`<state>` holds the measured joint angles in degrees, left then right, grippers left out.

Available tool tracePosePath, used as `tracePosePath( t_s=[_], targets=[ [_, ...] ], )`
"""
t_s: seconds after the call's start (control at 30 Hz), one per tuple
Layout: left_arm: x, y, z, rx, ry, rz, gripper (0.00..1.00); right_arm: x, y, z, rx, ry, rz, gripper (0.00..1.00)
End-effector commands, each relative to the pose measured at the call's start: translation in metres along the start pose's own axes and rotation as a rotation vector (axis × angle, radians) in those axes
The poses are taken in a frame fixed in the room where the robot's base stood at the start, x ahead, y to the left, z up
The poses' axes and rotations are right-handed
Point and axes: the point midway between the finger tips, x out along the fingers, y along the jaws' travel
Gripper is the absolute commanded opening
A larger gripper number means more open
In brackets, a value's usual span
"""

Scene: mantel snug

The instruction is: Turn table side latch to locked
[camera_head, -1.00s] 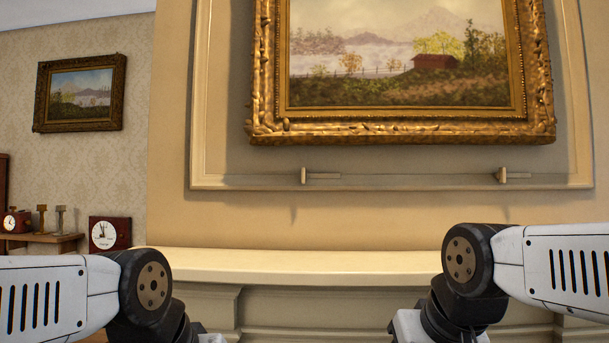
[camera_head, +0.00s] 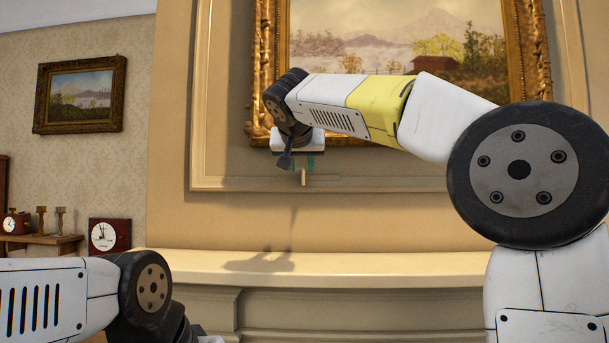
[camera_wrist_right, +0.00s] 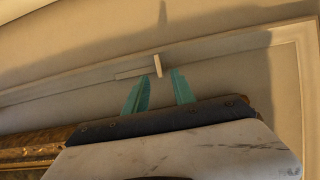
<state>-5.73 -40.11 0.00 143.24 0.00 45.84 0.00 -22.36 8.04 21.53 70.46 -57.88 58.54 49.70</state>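A small cream latch (camera_head: 304,178) sits on the wall panel below the large framed painting, towards its left end. Its upright tab and a flat horizontal bar also show in the right wrist view (camera_wrist_right: 157,65). My right gripper (camera_head: 300,168) is just above this latch, pointing down, with its teal fingers apart. In the right wrist view the open fingers (camera_wrist_right: 160,76) stand on either side of the tab's line, with nothing between them that I can see gripped. My left arm is low at the left; its gripper is out of frame.
The gilt-framed painting (camera_head: 400,88) hangs behind my right arm. The second latch seen earlier at the right is hidden by that arm. The mantel shelf (camera_head: 400,265) runs below.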

Motion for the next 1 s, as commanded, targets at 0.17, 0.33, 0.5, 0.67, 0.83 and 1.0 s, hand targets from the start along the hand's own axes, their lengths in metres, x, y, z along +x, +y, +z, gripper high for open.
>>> tracePosePath(
  t_s=[0.17, 0.33, 0.5, 0.67, 0.83, 1.0],
  targets=[
    [0.0, 0.0, 0.0, 0.0, 0.0, 0.0, 0.52, 0.032, 0.001, 0.002, 0.0, -0.004, 0.002, 0.31],
    [0.0, 0.0, 0.0, 0.0, 0.0, 0.0, 0.52, 0.051, 0.001, 0.001, 0.0, -0.003, 0.001, 0.31],
    [0.0, 0.0, 0.0, 0.0, 0.0, 0.0, 0.52, 0.057, 0.001, 0.001, 0.0, -0.001, 0.001, 0.31],
    [0.0, 0.0, 0.0, 0.0, 0.0, 0.0, 0.52, 0.057, 0.001, 0.001, -0.001, -0.001, 0.001, 0.31],
    [0.0, 0.0, 0.0, 0.0, 0.0, 0.0, 0.52, 0.057, 0.001, 0.001, -0.001, -0.002, 0.001, 0.05],
    [0.0, 0.0, 0.0, 0.0, 0.0, 0.0, 0.52, 0.057, 0.001, 0.001, -0.001, -0.002, 0.001, 0.0]
  ],
)
